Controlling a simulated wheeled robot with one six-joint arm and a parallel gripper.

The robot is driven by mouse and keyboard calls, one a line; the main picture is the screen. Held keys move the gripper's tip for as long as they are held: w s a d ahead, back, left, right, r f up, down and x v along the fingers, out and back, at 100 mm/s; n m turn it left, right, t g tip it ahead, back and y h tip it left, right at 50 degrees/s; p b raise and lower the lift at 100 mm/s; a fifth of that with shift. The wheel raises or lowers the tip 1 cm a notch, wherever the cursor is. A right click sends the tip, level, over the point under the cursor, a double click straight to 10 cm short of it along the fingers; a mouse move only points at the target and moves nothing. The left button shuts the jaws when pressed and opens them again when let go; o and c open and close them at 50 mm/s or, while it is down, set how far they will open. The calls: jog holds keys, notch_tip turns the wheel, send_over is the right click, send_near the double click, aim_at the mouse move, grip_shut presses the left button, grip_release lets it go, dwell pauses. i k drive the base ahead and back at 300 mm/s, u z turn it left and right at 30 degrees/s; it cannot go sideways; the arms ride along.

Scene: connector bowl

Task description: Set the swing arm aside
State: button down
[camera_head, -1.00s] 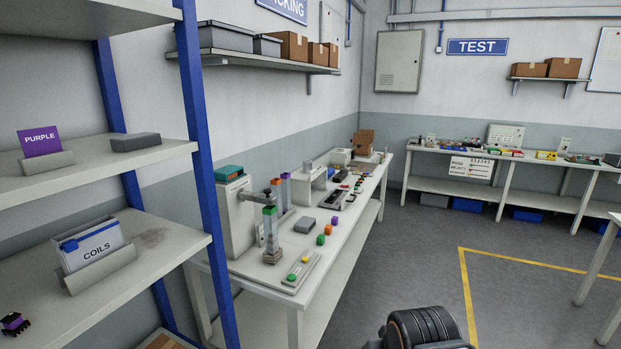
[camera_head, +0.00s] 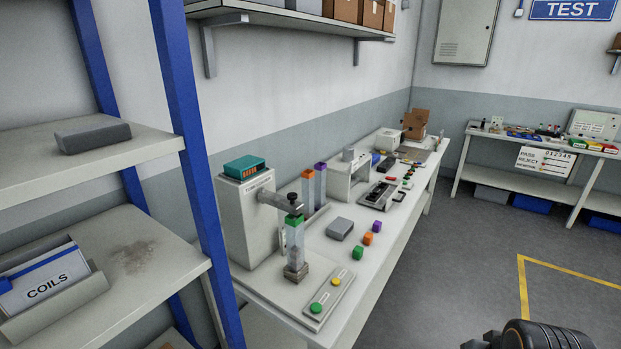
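The swing arm (camera_head: 274,198) is a short grey bar that reaches right from the white box-shaped machine (camera_head: 243,225) on the left near end of the long bench. A black knob (camera_head: 293,197) stands on its free end. The bar's end lies over a clear upright column (camera_head: 294,241) with a green top, on a grey block base. I cannot tell whether the bar touches the column's top. My gripper is not in view; only a dark rounded part of my arm shows at the bottom right.
A teal box (camera_head: 244,167) sits on the machine. A panel with green and yellow buttons (camera_head: 333,294) lies in front of the column. A grey block (camera_head: 340,229) and small coloured cubes (camera_head: 357,252) lie to the right. A blue-posted shelf (camera_head: 190,170) stands left; floor is open at right.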

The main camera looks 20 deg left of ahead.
aim_at(289, 204)
jog(key=u, duration=0.4)
jog(key=i, duration=0.65)
jog(key=u, duration=1)
jog(key=i, duration=0.3)
jog(key=u, duration=0.35)
